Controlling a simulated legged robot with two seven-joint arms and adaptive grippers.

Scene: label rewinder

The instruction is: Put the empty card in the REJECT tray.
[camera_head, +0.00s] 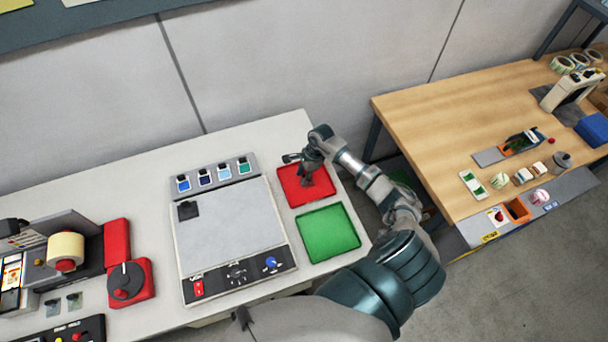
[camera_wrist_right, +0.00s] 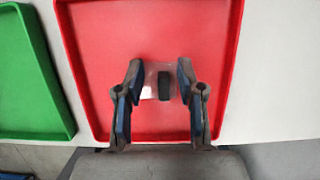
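The red tray (camera_head: 322,196) lies at the right end of the white table; no REJECT lettering is readable on it. My right gripper (camera_head: 307,182) is over this tray, pointing down. In the right wrist view the red tray (camera_wrist_right: 100,60) fills the middle, and my right gripper (camera_wrist_right: 161,95) has its fingers apart. A small clear card (camera_wrist_right: 164,85) with a dark block and a white patch shows between the fingers, with gaps on both sides. It appears to lie on the tray floor. The gripper hides it in the head view.
A green tray (camera_head: 328,233) sits directly in front of the red one. To the left are a white panel (camera_head: 230,230) with a dark square piece (camera_head: 188,209), a rack of several cards (camera_head: 215,175) and a label machine (camera_head: 65,250). A wooden table (camera_head: 450,110) stands right.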

